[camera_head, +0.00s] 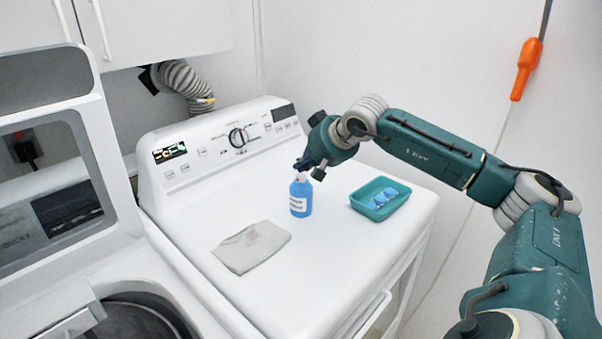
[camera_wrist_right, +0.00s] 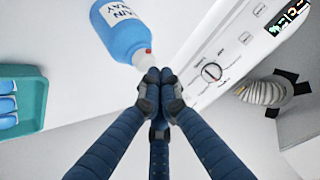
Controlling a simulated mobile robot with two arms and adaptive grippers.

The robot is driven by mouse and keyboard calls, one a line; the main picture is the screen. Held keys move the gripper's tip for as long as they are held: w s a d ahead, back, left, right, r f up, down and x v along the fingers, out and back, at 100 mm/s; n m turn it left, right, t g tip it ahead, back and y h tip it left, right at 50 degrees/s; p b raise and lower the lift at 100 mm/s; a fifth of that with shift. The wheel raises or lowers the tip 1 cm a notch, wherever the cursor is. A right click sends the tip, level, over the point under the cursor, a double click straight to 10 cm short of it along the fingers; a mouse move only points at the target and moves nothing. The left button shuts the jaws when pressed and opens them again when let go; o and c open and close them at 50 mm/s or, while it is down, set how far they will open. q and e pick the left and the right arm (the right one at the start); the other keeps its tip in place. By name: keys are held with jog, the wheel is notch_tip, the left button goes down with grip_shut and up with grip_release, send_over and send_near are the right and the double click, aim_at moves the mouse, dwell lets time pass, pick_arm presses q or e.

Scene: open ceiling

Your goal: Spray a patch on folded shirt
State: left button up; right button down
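A blue spray bottle (camera_head: 301,196) with a white label and pale top stands upright over the middle of the white machine's top. It also shows in the right wrist view (camera_wrist_right: 130,35), with a small red part near its neck. My right gripper (camera_head: 308,168) is at the bottle's top, its fingers drawn together around it and hiding part of the spray head; its fingertips show in the right wrist view (camera_wrist_right: 160,88). The folded grey-beige shirt (camera_head: 250,247) lies flat to the left and nearer, apart from the bottle. My left gripper is not in view.
A teal tray (camera_head: 380,212) with several blue items sits right of the bottle. The machine's control panel (camera_head: 225,143) rises behind. A front-loading machine (camera_head: 62,190) stands at left. The machine top (camera_head: 330,265) is clear in front.

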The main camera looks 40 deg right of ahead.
aim_at(302, 176)
jog(key=shift+r, duration=0.55)
jog(key=shift+p, duration=0.3)
notch_tip(302, 176, up, 6)
jog(key=p, duration=0.5)
dwell(1.4)
